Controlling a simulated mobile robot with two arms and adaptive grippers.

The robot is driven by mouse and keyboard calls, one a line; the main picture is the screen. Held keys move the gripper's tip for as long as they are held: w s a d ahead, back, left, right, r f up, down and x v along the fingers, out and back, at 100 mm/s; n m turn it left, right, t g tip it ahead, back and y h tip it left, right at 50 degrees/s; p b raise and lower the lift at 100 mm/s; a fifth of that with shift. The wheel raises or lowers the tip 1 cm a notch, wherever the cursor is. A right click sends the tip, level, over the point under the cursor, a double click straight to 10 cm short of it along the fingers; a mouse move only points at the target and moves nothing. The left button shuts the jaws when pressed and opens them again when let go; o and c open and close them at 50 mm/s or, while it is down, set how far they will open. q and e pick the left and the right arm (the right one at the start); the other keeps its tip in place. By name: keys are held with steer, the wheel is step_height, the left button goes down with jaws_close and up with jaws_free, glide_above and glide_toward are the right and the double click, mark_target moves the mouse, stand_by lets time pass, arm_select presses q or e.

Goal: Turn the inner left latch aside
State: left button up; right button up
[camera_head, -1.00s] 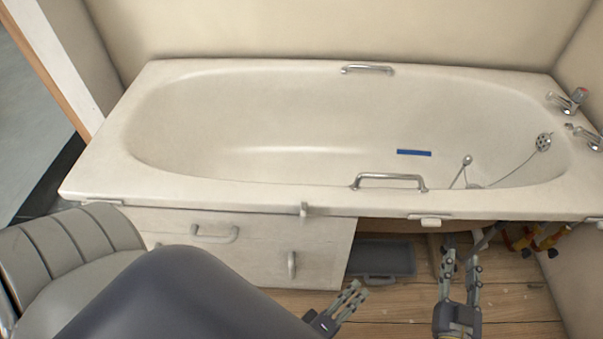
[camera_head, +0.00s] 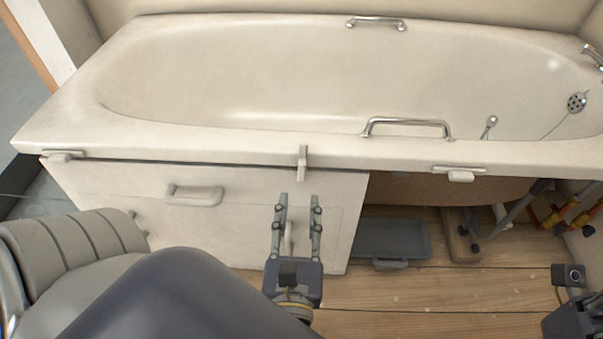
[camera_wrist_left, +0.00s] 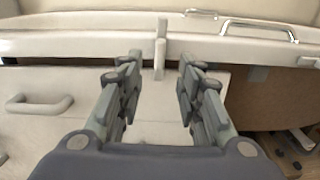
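The inner left latch (camera_head: 302,162) is a small grey bar on the bath's front rim. It stands upright and reaches down over the top edge of the white panel (camera_head: 245,195). In the left wrist view the latch (camera_wrist_left: 160,52) shows between and beyond my fingertips. My left gripper (camera_head: 300,200) is open and empty, just below the latch and in front of the panel, with a finger to each side. No contact with the latch shows. Part of my right arm shows at the lower right, but its fingers cannot be made out.
The panel carries a horizontal handle (camera_head: 194,195). Other latches sit at the left (camera_head: 62,156) and right (camera_head: 460,174) of the rim. A grey tray (camera_head: 392,239) lies on the wooden floor by the open underside, with pipes (camera_head: 575,208) farther right. A chrome grab bar (camera_head: 408,124) tops the rim.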

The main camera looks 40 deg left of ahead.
mark_target(302, 171)
arm_select(q)
steer(key=x, duration=0.9)
steer(key=shift+w+b, duration=0.15)
steer(key=shift+b, duration=0.15)
jaws_close()
